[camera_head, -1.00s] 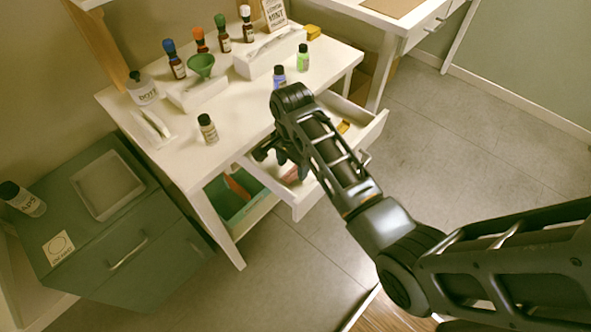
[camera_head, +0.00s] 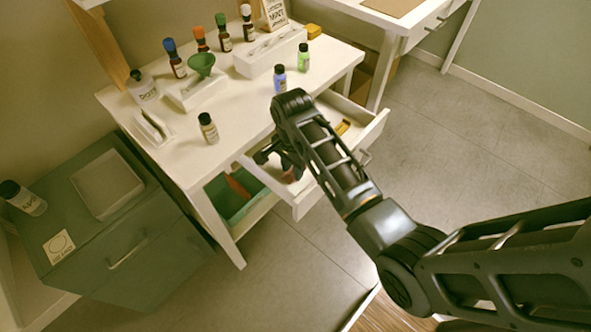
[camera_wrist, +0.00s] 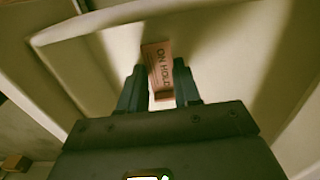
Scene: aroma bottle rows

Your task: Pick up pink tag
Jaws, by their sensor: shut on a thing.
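The pink tag (camera_wrist: 157,62), marked "ON HOLD", shows in the wrist view between the two fingers of my gripper (camera_wrist: 160,82). The fingers are shut on its lower part, and its upper part sticks out past the fingertips. Behind it is the pale inside of the open drawer (camera_wrist: 85,60). In the head view my gripper (camera_head: 275,158) is at the open drawer (camera_head: 362,138) under the white table. My arm hides part of the drawer there. I cannot tell whether the tag touches the drawer floor.
The white table (camera_head: 245,112) above the drawer holds several capped bottles, a green funnel (camera_head: 202,65) and white holders. A small dark-capped bottle (camera_head: 209,130) stands near its front edge. A green bin (camera_head: 236,198) sits below. A green cabinet (camera_head: 80,235) stands at the left.

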